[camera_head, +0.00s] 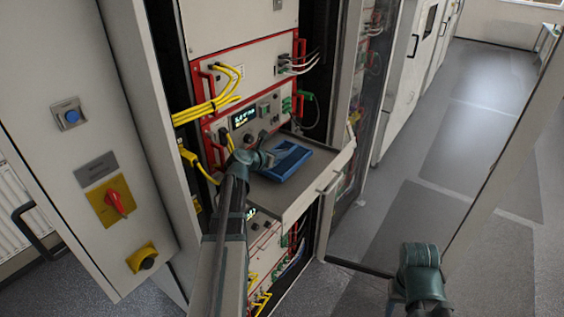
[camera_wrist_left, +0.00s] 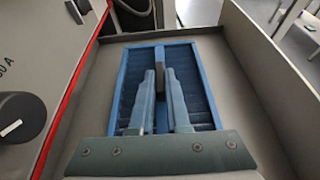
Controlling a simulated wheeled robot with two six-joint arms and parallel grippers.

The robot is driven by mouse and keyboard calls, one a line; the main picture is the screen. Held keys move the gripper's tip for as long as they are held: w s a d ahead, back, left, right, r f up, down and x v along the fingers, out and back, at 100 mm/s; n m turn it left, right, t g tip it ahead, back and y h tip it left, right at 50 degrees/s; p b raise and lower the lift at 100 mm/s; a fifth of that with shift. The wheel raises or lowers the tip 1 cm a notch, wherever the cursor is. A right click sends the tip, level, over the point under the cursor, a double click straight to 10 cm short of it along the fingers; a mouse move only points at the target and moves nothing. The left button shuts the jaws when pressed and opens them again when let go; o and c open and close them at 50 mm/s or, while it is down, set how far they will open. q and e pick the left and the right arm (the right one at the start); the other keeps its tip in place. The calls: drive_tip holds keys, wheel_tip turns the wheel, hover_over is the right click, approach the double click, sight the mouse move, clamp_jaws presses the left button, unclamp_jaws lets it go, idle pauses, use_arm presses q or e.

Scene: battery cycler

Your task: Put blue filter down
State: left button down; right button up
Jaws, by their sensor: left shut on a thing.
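The blue filter (camera_head: 285,162) is a flat rectangular frame with slats. It lies over the pull-out shelf (camera_head: 295,203) of the open cabinet in the head view, and it also shows in the left wrist view (camera_wrist_left: 204,85). My left gripper (camera_head: 262,157) is shut on the filter's raised middle part, with its fingers (camera_wrist_left: 163,95) on either side of it. The filter looks flat and level with the shelf, but I cannot tell whether it touches it fully. My right arm shows at the lower right of the head view, away from the shelf; its fingertips are hidden.
The cabinet's red-framed units with yellow cables (camera_head: 212,108) stand left of and behind the shelf. A raised shelf edge (camera_wrist_left: 275,75) runs right of the filter. A side panel with a red switch (camera_head: 114,202) is at the left. Open floor lies to the right.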

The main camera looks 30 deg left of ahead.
sight(281, 161)
use_arm(q)
wheel_tip(281, 161, down, 3)
drive_tip(key=shift+w+r+b, duration=0.1)
drive_tip(key=shift+r+b, duration=0.05)
drive_tip(key=shift+b, duration=0.85)
drive_tip(key=shift+f+b, duration=0.35)
drive_tip(key=shift+a, duration=0.1)
drive_tip(key=shift+r, duration=0.15)
drive_tip(key=shift+f, duration=0.25)
drive_tip(key=c, duration=0.9)
unclamp_jaws()
drive_tip(key=shift+r, duration=0.1)
